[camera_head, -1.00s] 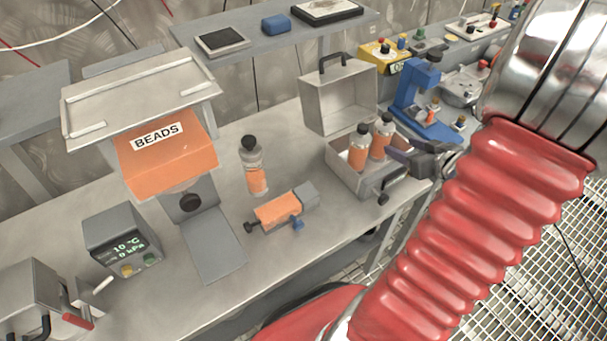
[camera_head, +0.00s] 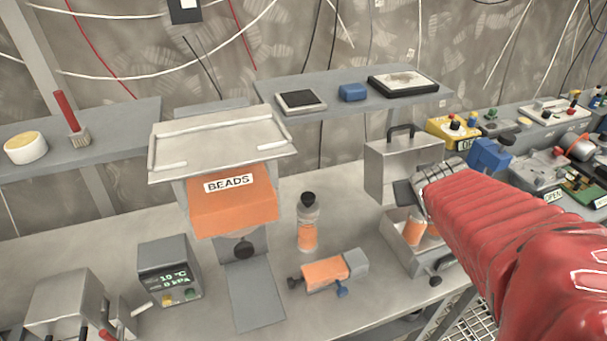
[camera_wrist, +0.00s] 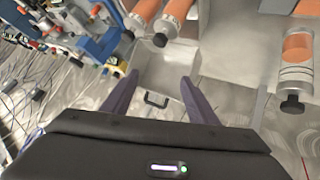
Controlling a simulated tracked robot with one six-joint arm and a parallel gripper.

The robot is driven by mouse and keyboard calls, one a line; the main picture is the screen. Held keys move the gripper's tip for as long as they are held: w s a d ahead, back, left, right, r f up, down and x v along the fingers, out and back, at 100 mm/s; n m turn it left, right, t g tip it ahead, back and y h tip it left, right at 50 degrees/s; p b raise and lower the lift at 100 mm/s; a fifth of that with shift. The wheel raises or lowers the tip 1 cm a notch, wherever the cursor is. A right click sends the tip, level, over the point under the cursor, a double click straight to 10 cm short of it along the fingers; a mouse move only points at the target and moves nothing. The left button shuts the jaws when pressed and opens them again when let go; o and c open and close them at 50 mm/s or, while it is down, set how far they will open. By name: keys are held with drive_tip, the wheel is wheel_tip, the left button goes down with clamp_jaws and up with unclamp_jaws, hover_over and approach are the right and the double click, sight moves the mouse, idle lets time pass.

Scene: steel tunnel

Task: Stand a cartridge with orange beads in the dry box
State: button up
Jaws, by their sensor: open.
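A clear cartridge with orange beads and a black cap (camera_head: 307,225) stands upright on the bench. A bead cartridge also shows at the right of the wrist view (camera_wrist: 298,68). The open steel dry box (camera_head: 390,228) is at the right, its handled lid (camera_head: 395,160) raised. Two orange-bead cartridges (camera_head: 415,226) show in it, partly hidden by my arm; they show at the top of the wrist view (camera_wrist: 172,22). My gripper (camera_wrist: 158,88) is open and empty, above the dry box; in the head view my arm partly covers it.
An orange BEADS hopper (camera_head: 232,208) with a grey ramp stands left of the cartridge. An orange and grey device (camera_head: 325,272) lies in front. A display unit (camera_head: 168,272) is at the left. A shelf (camera_head: 335,112) runs behind. Free bench lies around the standing cartridge.

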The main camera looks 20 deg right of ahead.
drive_tip(key=s+a+n+g+y, duration=0.1)
drive_tip(key=s+a+y, duration=0.2)
drive_tip(key=a, duration=0.8)
drive_tip(key=s+a+n+g+y, duration=0.1)
drive_tip(key=s+a+y, duration=0.1)
drive_tip(key=s+a, duration=0.6)
drive_tip(key=a, duration=0.4)
drive_tip(key=shift+s+a+r+g+y, duration=0.25)
drive_tip(key=shift+s+r+g+y, duration=0.05)
drive_tip(key=shift+g+y, duration=0.1)
drive_tip(key=shift+c, duration=0.5)
